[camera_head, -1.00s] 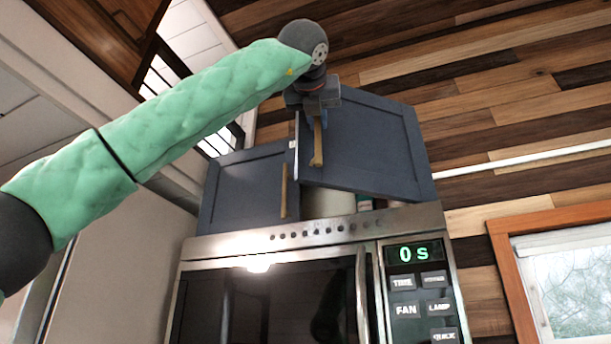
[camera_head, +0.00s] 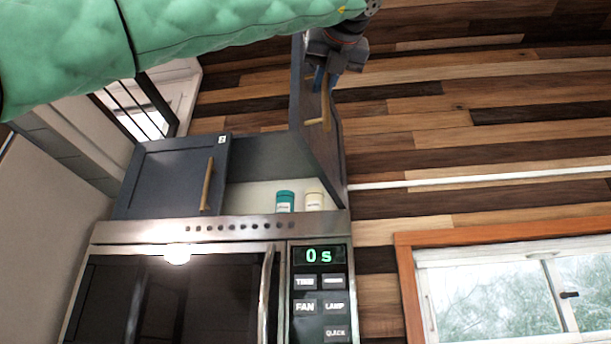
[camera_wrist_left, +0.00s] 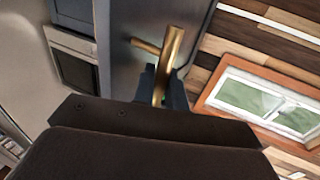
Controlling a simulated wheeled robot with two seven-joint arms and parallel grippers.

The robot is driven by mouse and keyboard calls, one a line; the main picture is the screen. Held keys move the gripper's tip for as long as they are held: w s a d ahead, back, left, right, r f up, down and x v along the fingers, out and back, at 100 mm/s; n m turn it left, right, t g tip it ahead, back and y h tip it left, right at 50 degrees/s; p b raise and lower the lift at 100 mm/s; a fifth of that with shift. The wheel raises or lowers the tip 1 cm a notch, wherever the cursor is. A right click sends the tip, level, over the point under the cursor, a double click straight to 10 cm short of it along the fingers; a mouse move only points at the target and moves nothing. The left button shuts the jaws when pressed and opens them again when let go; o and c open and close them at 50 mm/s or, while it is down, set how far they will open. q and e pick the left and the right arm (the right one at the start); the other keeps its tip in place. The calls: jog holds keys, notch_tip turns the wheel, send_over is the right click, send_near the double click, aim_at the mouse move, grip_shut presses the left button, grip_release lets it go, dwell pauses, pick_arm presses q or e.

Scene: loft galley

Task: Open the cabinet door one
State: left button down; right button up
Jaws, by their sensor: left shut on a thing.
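The cabinet over the microwave has two dark blue-grey doors. The right door (camera_head: 322,160) stands wide open, swung out and seen nearly edge-on. Its brass bar handle (camera_head: 326,112) is between the fingers of my left gripper (camera_head: 325,80), which is shut on it near the upper end. The wrist view also shows the handle (camera_wrist_left: 170,50) between the fingers (camera_wrist_left: 165,88), with the door panel (camera_wrist_left: 120,30) behind. The left door (camera_head: 165,180) is closed, with a brass handle (camera_head: 207,185) and a small white tag at its top corner. My right gripper is out of view.
Inside the open cabinet stand a teal-labelled jar (camera_head: 285,201) and a cream jar (camera_head: 314,201). The microwave (camera_head: 180,300) sits below. A window (camera_head: 500,290) and a white pipe (camera_head: 480,180) are on the plank wall to the right, where the space looks clear.

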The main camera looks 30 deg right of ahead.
pick_arm(q)
jog(key=shift+s+d+r, duration=0.1)
jog(key=shift+s+d, duration=0.05)
jog(key=c, duration=1.5)
grip_release()
